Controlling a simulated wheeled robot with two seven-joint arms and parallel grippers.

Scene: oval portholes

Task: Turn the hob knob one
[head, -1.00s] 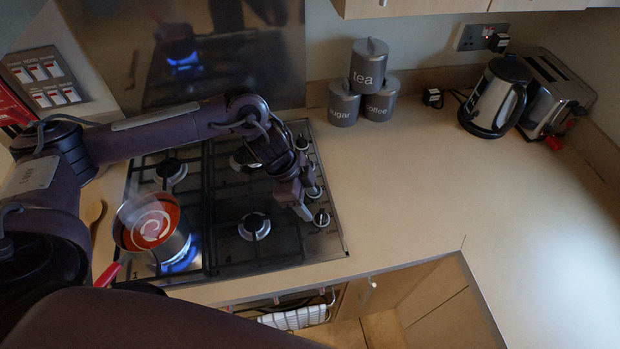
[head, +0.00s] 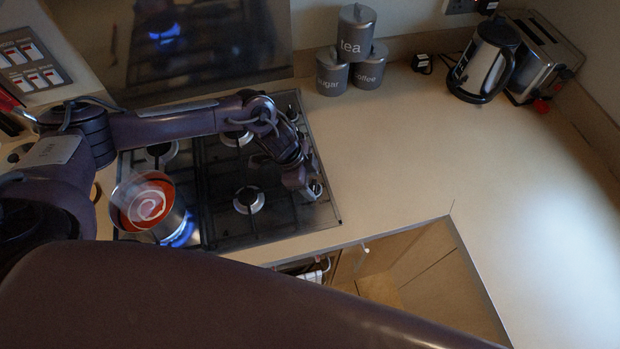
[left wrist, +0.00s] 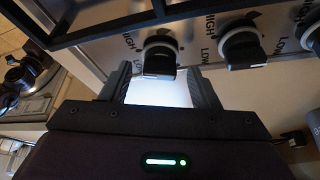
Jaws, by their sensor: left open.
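The hob (head: 275,222) has a row of knobs along its right side. My left gripper (head: 306,188) is over the front end of this row, close to the front knob (head: 317,189), which it partly covers. In the left wrist view my left gripper (left wrist: 160,88) is open, its two fingers on either side of a bright gap. A dark knob (left wrist: 160,56) lies just ahead of that gap, roughly in line with it. A second knob (left wrist: 241,47) is to its right, outside the fingers. Contact with the knob cannot be told. My right gripper is out of view.
A pan (head: 152,207) of red soup stands on a lit burner at the front left. Canisters (head: 355,40), a kettle (head: 485,62) and a toaster (head: 541,58) stand at the back. The worktop (head: 430,150) to the right is clear.

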